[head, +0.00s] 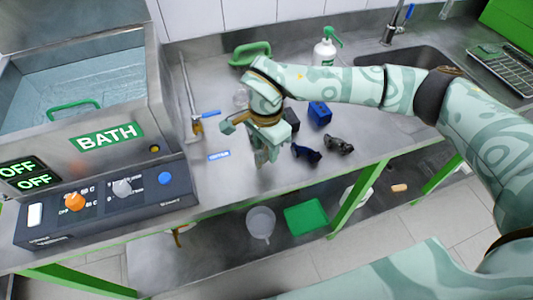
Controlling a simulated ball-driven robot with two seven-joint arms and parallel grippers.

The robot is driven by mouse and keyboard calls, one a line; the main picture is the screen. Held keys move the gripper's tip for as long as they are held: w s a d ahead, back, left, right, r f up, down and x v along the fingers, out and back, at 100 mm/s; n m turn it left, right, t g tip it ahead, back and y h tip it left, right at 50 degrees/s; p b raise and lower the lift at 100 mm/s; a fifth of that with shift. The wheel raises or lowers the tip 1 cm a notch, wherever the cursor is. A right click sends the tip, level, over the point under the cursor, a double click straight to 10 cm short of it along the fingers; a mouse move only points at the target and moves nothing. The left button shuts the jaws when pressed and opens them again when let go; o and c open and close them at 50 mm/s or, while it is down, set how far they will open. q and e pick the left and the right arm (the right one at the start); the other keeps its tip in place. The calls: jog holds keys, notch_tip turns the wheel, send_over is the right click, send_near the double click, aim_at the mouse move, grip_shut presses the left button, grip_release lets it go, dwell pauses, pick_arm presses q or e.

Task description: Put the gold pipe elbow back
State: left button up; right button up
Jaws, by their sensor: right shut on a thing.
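My right gripper (262,158) points down over the front part of the steel bench (225,185). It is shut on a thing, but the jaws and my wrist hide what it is. I cannot make out a gold pipe elbow for certain. A small gold curved piece (179,236) shows below the bench's front edge, under the bath, too small to identify. A brass fitting with a blue lever (198,124) sits on a pipe to the left of the gripper. My left gripper is not in view.
The water bath (85,85) and its control panel (110,205) fill the left. Blue (320,113) and dark parts (306,153) lie right of the gripper. A soap bottle (324,54) and sink (405,62) stand behind. A green tray (306,217) is below the bench.

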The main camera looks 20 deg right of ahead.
aim_at(267, 154)
jog(key=shift+w+d+f, duration=0.15)
jog(key=shift+w+f, duration=0.05)
jog(key=shift+f, duration=0.1)
jog(key=shift+w+d+f+b, duration=0.15)
jog(key=shift+f+b, duration=0.25)
jog(key=shift+f, duration=1.25)
jog(key=shift+f, duration=0.15)
jog(key=o, duration=1.1)
notch_tip(267, 154, up, 12)
jog(key=shift+r+p, duration=0.2)
jog(key=shift+p, duration=0.8)
